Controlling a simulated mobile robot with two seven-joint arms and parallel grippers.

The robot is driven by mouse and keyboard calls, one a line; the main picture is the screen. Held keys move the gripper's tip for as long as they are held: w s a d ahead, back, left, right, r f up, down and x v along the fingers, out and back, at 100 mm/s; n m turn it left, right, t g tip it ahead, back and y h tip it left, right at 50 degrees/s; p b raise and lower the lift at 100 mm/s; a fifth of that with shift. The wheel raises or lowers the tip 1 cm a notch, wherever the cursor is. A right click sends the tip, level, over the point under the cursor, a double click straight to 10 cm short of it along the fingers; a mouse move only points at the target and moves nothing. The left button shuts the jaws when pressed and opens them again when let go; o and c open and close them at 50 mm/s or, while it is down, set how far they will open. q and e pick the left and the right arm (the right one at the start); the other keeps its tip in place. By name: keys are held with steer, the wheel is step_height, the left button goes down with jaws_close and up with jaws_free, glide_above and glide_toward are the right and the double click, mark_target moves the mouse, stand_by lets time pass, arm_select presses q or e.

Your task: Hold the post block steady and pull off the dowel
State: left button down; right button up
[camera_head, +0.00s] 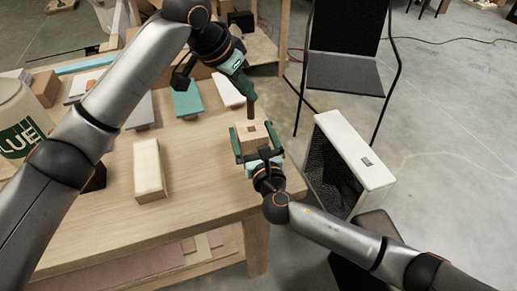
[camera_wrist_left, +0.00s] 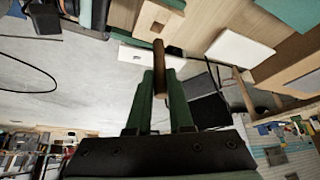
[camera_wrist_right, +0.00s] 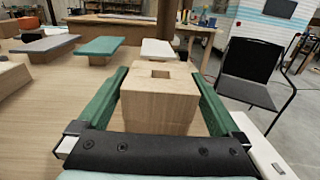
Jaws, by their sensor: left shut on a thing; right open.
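The pale wooden post block (camera_head: 255,143) stands upright near the table's right corner, with an empty square hole in its top. My right gripper (camera_head: 255,138) is open, with one green finger on each side of the block. The block and its hole also show in the right wrist view (camera_wrist_right: 160,102). My left gripper (camera_wrist_left: 159,78) is shut on the dark brown dowel (camera_head: 250,108). The dowel hangs above the block, its lower end apart from the hole. It also shows in the left wrist view (camera_wrist_left: 160,60).
A pale wooden bar (camera_head: 149,170) lies on the table (camera_head: 200,190) left of the block. Teal, white and grey pieces lie further back, and a glue bottle (camera_head: 22,120) stands at left. A white-topped box (camera_head: 355,150) and a black chair (camera_head: 345,75) stand right of the table.

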steer(key=v, duration=1.1)
steer(key=shift+f, duration=0.1)
